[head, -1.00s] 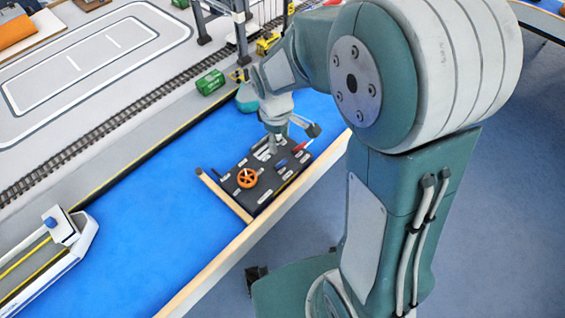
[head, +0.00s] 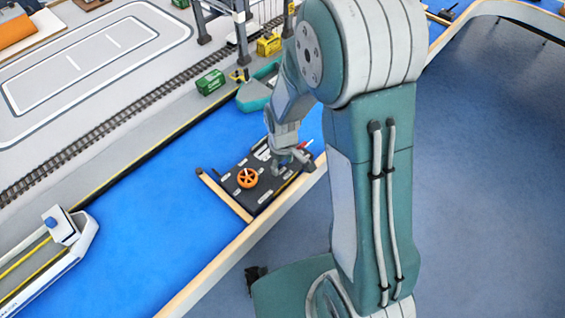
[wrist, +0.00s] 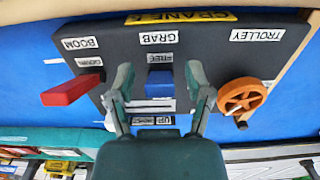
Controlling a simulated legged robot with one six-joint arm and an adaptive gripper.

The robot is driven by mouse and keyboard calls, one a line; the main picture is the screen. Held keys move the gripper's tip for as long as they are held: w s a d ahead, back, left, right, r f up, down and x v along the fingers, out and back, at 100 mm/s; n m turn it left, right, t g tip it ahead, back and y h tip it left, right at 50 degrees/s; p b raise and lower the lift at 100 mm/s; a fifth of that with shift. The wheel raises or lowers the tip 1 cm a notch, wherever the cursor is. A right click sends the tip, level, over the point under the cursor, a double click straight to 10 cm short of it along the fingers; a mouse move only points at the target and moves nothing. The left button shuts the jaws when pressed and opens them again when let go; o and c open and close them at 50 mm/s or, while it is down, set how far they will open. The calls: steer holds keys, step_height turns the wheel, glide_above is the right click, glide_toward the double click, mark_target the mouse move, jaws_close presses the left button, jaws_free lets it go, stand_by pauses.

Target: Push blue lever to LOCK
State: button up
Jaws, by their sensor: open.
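The black control panel (head: 235,187) lies on the blue surface; the wrist view shows it upside down (wrist: 205,55). The blue lever (wrist: 160,83) is a small block beside the FREE label (wrist: 163,58), under the GRAB label (wrist: 157,37). I cannot make out a LOCK label. My gripper (wrist: 160,76) is open, with one finger on each side of the blue lever and gaps visible between them. I cannot tell whether the fingertips are level with it in height. In the head view, my gripper (head: 293,160) is over the panel's right part and hides the lever.
A red lever (wrist: 70,90) by the BOOM label stands left of my fingers in the wrist view. An orange wheel (wrist: 242,96) by the TROLLEY label is on the right. A wooden rail (head: 225,195) borders the panel. A teal boat (head: 254,97) lies behind it.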

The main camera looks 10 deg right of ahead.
steer(key=shift+c, duration=0.3)
jaws_close()
steer(key=g+h, duration=0.1)
steer(key=w+g+h, duration=0.1)
steer(key=g, duration=0.1)
steer(key=a+g+h, duration=0.1)
steer(key=shift+w+r+g, duration=0.1)
steer(key=shift+w+g, duration=0.05)
steer(key=shift+g, duration=0.15)
steer(key=g+h, duration=0.1)
steer(key=w+g+h, duration=0.1)
steer(key=g, duration=0.1)
steer(key=g+h, duration=0.1)
steer(key=shift+w+a+g, duration=0.15)
steer(key=shift+a+g, duration=0.15)
steer(key=shift+a, duration=0.05)
stand_by(0.5)
steer(key=shift+o, duration=0.3)
jaws_free()
steer(key=shift+a, duration=0.1)
